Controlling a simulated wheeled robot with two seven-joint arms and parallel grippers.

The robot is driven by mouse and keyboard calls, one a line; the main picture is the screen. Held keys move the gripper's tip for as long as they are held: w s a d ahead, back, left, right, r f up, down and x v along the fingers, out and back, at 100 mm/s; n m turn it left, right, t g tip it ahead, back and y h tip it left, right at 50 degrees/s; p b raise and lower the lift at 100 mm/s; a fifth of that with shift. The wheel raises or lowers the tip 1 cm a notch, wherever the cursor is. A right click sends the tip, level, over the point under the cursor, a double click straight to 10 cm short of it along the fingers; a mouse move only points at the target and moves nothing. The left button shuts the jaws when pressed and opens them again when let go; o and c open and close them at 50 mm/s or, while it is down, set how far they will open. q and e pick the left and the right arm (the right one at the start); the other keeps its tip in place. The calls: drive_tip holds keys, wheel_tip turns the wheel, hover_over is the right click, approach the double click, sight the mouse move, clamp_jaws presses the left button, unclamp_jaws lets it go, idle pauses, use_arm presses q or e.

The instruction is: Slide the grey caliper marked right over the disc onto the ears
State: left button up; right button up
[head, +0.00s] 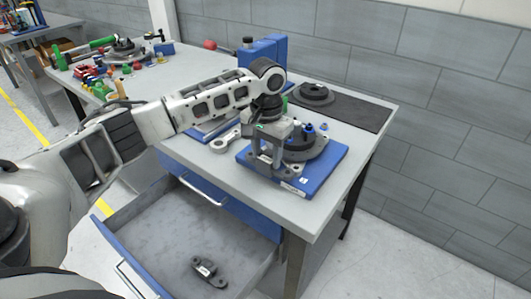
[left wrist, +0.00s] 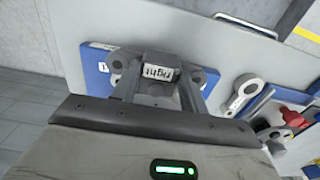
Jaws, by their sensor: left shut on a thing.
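My left gripper (head: 273,160) is shut on the grey caliper (left wrist: 158,58), whose white label reads "right" in the left wrist view. The gripper's fingers (left wrist: 158,92) stand on both sides of the label. The caliper is at the near-left side of the dark disc (head: 316,150), above the blue fixture plate (head: 322,176). My fingers hide much of the caliper in the head view, and I cannot tell whether it touches the disc or the ears. My right gripper is not in view.
A grey link part (head: 224,142) lies left of the fixture. Behind are a dark mat (head: 350,112) with a round part (head: 314,93) and blue boxes (head: 262,50). The drawer (head: 165,232) below is open, with another dark part (head: 208,270) inside.

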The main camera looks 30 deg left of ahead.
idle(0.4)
use_arm(q)
drive_tip(key=shift+w+d, duration=0.1)
drive_tip(key=shift+w, duration=0.9)
drive_tip(key=shift+w+r, duration=0.1)
drive_tip(key=shift+w, duration=0.1)
drive_tip(key=shift+w, duration=0.45)
drive_tip(key=shift+d, duration=0.1)
idle(0.5)
drive_tip(key=shift+w, duration=0.35)
idle(0.5)
